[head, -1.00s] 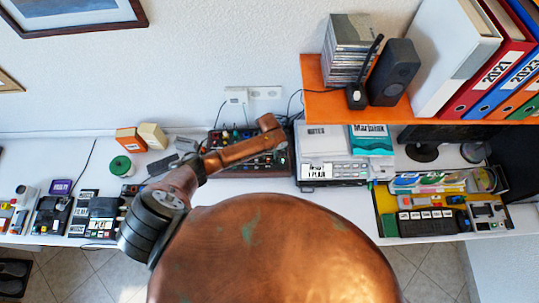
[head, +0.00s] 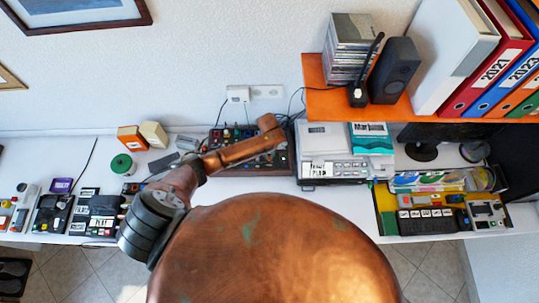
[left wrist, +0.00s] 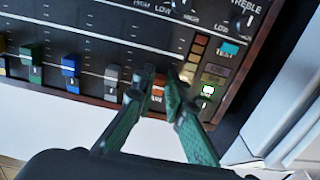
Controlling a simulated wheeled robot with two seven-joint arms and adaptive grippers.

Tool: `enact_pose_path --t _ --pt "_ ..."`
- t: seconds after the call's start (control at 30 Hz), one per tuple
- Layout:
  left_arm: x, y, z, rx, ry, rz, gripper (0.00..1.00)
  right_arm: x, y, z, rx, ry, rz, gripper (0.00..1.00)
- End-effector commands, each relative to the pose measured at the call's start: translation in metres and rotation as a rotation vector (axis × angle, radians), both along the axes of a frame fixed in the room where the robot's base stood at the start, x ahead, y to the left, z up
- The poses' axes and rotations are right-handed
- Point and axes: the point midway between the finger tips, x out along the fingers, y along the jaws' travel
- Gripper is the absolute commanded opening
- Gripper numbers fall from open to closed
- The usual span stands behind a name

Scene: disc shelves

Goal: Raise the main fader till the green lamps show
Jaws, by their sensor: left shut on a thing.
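The mixer (head: 225,136) stands on the desk against the wall, partly hidden by my left arm in the head view. In the left wrist view its panel (left wrist: 135,57) fills the top. My left gripper (left wrist: 161,84) is shut on the main fader (left wrist: 157,93), a red-orange cap low on the panel, partly hidden by the fingertips. A column of lamps (left wrist: 195,55) beside it looks dull amber to brown, with no clear green among them. My right gripper is in neither view.
Green (left wrist: 35,72) and blue (left wrist: 70,68) faders and a grey one (left wrist: 112,82) sit left of the main fader. A grey device (head: 330,170) stands right of the mixer. An orange shelf (head: 325,105) overhangs the back right.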

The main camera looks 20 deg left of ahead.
Motion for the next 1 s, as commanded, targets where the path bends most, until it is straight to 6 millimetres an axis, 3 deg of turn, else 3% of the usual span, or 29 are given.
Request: enact_pose_path --t 0.17,0.4,0.63,0.67,0.7,0.9,1.0 --pt "0.006 0.003 0.002 0.003 -0.006 0.000 0.00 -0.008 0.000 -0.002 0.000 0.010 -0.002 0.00" --pt "0.029 0.014 0.002 0.003 -0.007 0.001 0.00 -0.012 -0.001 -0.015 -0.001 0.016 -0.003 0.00" --pt "0.028 0.013 0.003 0.002 -0.006 0.000 0.00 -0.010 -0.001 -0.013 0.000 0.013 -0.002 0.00" --pt "0.028 0.013 0.003 0.002 -0.006 0.000 0.13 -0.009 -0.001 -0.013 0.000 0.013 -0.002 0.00" --pt "0.028 0.013 0.003 0.002 -0.006 0.000 0.16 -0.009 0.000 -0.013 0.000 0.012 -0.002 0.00" --pt "0.027 0.012 0.002 0.002 -0.004 0.000 0.29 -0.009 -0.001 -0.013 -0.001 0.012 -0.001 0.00" --pt "0.027 0.012 0.001 0.001 -0.003 0.000 0.29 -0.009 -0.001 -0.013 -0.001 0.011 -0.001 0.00"
